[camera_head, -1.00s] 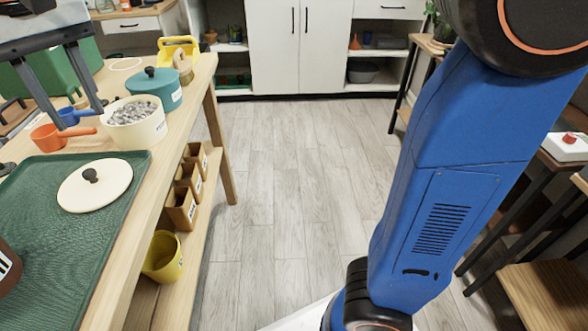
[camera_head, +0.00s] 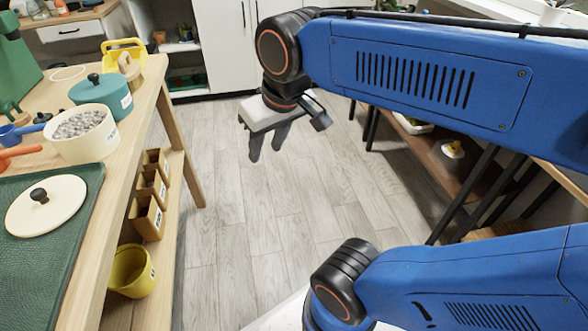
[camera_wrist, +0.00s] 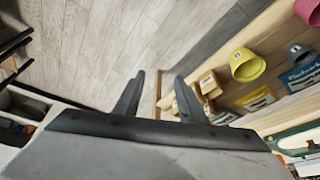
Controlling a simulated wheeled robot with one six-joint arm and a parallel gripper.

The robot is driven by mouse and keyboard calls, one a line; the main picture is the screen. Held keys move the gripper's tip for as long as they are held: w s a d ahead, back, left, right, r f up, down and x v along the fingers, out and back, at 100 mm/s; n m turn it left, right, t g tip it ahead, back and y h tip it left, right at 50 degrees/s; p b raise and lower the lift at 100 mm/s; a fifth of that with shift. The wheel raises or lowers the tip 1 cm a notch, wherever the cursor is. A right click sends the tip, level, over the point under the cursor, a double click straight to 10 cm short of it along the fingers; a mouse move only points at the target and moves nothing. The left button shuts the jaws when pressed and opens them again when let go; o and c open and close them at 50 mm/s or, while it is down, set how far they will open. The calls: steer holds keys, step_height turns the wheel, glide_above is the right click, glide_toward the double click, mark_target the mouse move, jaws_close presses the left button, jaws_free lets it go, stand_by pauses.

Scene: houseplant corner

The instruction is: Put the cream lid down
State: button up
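The cream lid (camera_head: 62,204), round with a dark knob, lies flat, knob up, on the green tray (camera_head: 88,188) at the left of the head view. My gripper (camera_head: 266,153) is well to the right of the lid, over open floor beyond the table edge. Its fingers point down and stand apart with nothing between them. In the wrist view my gripper (camera_wrist: 160,76) also shows two spread, empty fingers. I cannot pick out the lid in the wrist view.
A cream pot (camera_head: 92,146) of grey pebbles and a teal lidded pot (camera_head: 112,92) stand behind the tray on the wooden table. A yellow pot (camera_head: 132,272) and several small brown pots (camera_head: 147,217) sit on the shelf below. The floor (camera_head: 225,225) beside the table is clear.

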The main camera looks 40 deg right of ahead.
steer(key=s+d+f, duration=0.4)
steer(key=f, duration=0.2)
steer(key=shift+s+m+t+h, duration=0.25)
steer(key=shift+m+t+h, duration=0.05)
steer(key=shift+m, duration=0.1)
